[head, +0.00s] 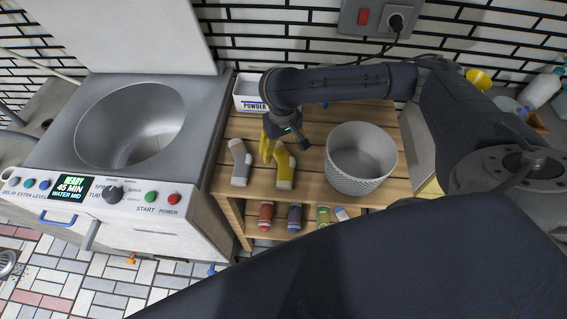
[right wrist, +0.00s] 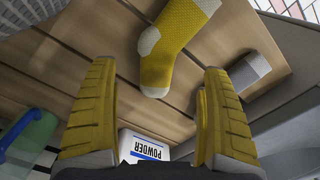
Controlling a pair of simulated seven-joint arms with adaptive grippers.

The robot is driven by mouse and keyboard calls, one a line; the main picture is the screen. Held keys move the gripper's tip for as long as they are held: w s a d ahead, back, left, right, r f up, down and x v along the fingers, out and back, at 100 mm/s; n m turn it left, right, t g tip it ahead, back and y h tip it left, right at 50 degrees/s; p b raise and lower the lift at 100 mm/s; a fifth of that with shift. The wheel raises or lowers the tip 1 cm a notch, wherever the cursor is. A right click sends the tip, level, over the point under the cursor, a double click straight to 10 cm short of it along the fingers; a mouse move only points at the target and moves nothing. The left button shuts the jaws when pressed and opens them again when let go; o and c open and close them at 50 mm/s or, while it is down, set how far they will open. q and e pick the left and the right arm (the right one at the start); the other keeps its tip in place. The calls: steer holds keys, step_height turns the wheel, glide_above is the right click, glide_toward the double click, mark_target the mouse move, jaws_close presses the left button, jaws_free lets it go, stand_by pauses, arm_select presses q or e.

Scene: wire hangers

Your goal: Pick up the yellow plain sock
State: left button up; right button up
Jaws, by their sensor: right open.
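The yellow sock (head: 285,168) lies on the wooden shelf top, with pale toe and heel patches. In the right wrist view the yellow sock (right wrist: 180,42) shows a knitted texture, its pale toe pointing in between my fingers. My right gripper (head: 268,150) has yellow fingers, points down and is open beside the sock's upper left end. In the right wrist view my right gripper (right wrist: 157,72) has its fingers wide apart with nothing between them; contact with the sock is not visible. My left gripper is not in view.
A grey sock (head: 240,163) lies just left of the yellow one. A white ribbed basket (head: 360,180) stands to the right and a POWDER box (head: 248,104) behind. A washing machine (head: 150,190) is at left.

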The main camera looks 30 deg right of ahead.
mark_target(284, 157)
steer(key=shift+s+d+f, duration=0.1)
steer(key=shift+f, duration=2.4)
steer(key=c, duration=1.1)
